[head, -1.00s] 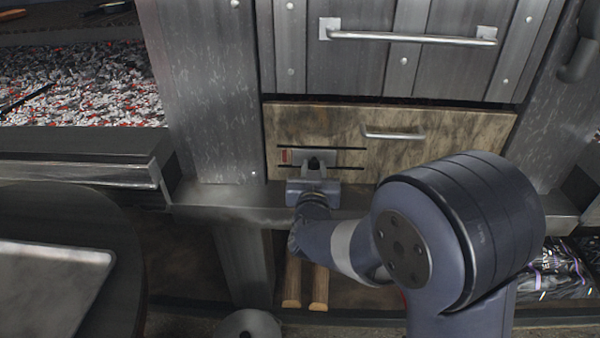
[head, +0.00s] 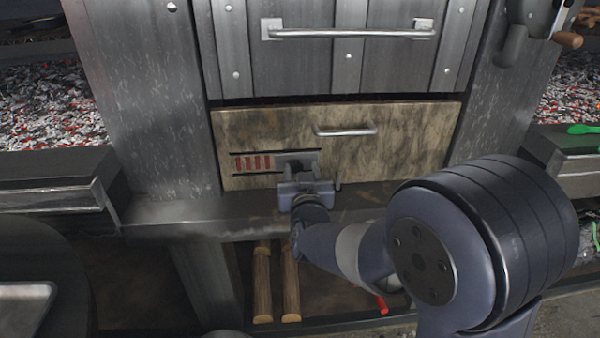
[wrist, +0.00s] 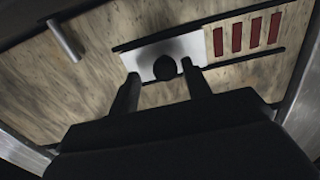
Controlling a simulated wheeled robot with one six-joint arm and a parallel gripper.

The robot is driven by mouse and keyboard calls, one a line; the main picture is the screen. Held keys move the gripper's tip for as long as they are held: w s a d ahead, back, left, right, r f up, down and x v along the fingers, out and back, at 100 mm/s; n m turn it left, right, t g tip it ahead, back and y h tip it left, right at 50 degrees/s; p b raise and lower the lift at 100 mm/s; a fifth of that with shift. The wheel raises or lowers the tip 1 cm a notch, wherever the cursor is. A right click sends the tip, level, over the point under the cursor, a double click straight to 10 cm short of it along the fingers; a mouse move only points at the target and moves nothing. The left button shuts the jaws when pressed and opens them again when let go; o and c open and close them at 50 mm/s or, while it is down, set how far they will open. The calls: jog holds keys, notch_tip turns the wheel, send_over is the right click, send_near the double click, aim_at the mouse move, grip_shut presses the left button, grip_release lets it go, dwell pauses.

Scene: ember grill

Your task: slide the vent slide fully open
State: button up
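The vent slide (head: 313,158) is a grey metal plate with a dark round knob, set between two dark rails in a wooden drawer front. In the head view it sits at the right end of the rails, with several red slots (head: 252,162) uncovered to its left. The wrist view shows the plate (wrist: 146,62) mirrored, with the red slots (wrist: 237,37) to its right. My gripper (wrist: 160,72) is open, its two fingers on either side of the knob (wrist: 164,68). The right finger is close to the knob; contact is unclear. The head view hides the fingertips.
A drawer handle (head: 346,132) is right of and above the slide. A metal door with a long handle (head: 348,32) stands above. A metal ledge (head: 170,212) runs below the drawer front. Wooden logs (head: 290,285) lie under it. Ember beds (head: 50,105) flank the cabinet.

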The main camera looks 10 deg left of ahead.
jog(key=shift+s, duration=0.15)
jog(key=p+v, duration=0.1)
jog(key=v, duration=0.9)
jog(key=shift+s, duration=0.25)
jog(key=shift+w+d, duration=0.1)
jog(key=b+x, duration=0.1)
jog(key=x, duration=0.9)
jog(key=shift+w+a, duration=0.25)
jog(key=shift+w, duration=0.1)
jog(key=shift+s+a+p, duration=0.2)
jog(key=shift+a+p, duration=0.1)
jog(key=shift+a, duration=0.25)
